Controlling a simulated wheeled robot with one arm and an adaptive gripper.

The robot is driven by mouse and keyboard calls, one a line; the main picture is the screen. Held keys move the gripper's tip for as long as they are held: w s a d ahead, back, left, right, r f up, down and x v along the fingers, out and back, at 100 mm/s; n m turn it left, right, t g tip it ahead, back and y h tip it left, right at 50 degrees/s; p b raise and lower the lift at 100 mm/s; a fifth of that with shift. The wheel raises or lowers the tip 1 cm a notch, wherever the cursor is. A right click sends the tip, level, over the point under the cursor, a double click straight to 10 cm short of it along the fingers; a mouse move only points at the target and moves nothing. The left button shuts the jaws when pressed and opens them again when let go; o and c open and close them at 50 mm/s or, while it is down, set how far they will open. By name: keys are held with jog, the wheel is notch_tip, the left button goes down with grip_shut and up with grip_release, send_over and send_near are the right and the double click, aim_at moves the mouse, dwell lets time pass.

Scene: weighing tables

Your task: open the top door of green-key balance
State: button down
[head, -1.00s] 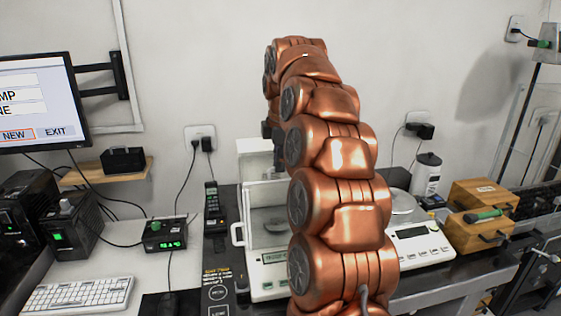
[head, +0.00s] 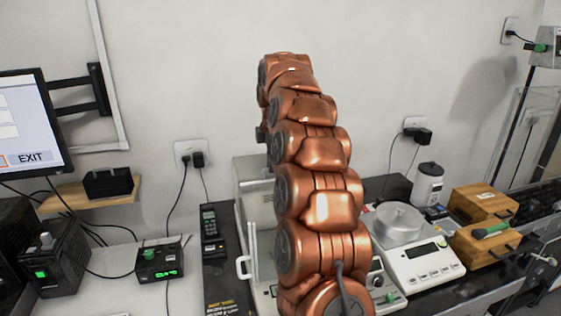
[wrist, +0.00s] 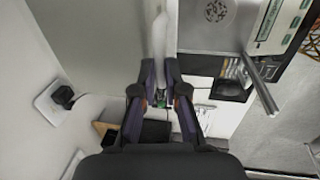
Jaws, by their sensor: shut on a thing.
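The balance (head: 264,298) with the glass draft shield stands behind my arm in the head view, its middle hidden. A green key shows at its front right. In the wrist view its perforated round pan (wrist: 218,11) and front panel (wrist: 272,22) show at the top right. My gripper (wrist: 161,92) is shut on a long white handle (wrist: 161,38), which I take to be the top door's. A pale panel lies left of the handle; I cannot tell whether it is the door. In the head view my arm hides the gripper and the handle.
A second balance (head: 418,262) with a metal pan stands to the right, beside wooden boxes (head: 483,245). A white side handle (head: 243,267) sticks out left of the shield. A handheld device (head: 209,226) lies left of it. The wall is close behind.

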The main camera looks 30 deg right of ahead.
dwell(0.3)
jog(key=c, duration=1.2)
grip_release()
notch_tip(320, 180, up, 7)
jog(key=s, duration=0.1)
jog(key=shift+s+a, duration=0.15)
jog(key=shift+r, duration=0.1)
jog(key=shift+a, duration=0.15)
